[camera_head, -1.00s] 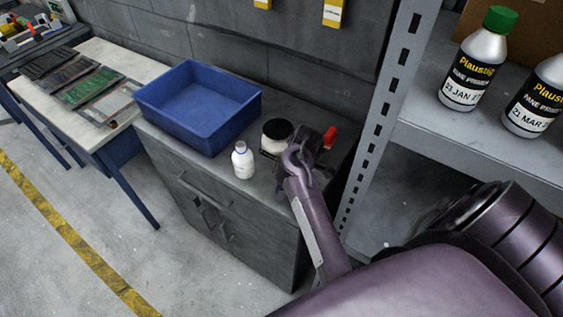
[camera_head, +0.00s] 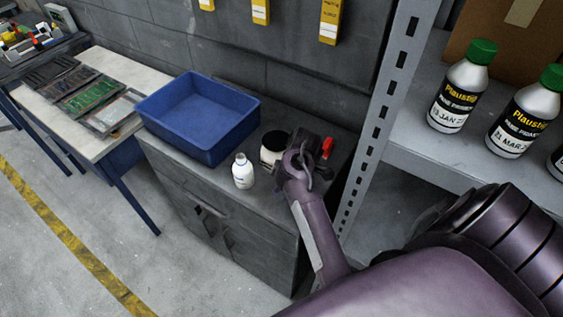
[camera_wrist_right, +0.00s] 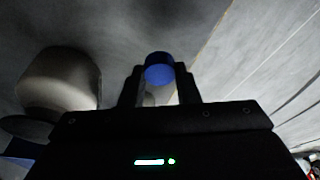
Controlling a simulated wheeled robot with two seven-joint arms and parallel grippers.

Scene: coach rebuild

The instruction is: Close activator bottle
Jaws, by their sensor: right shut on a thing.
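A small white bottle (camera_head: 243,172) stands upright on the grey cabinet top, in front of the blue bin. Its narrow neck is white, with no coloured cap visible on it. My right gripper (camera_head: 304,152) is to the right of the bottle, apart from it, above the cabinet top; its fingertips are hard to make out in the head view. In the right wrist view my right gripper (camera_wrist_right: 159,85) is shut on a round blue cap (camera_wrist_right: 159,70) between its fingertips. My left gripper is in neither view.
A white jar with a black lid (camera_head: 274,142) stands between the bottle and my gripper. A red object (camera_head: 327,147) lies behind the gripper. The blue bin (camera_head: 200,143) fills the cabinet's left part. A shelf upright (camera_head: 376,120) rises at right, with green-capped bottles (camera_head: 460,92) beyond.

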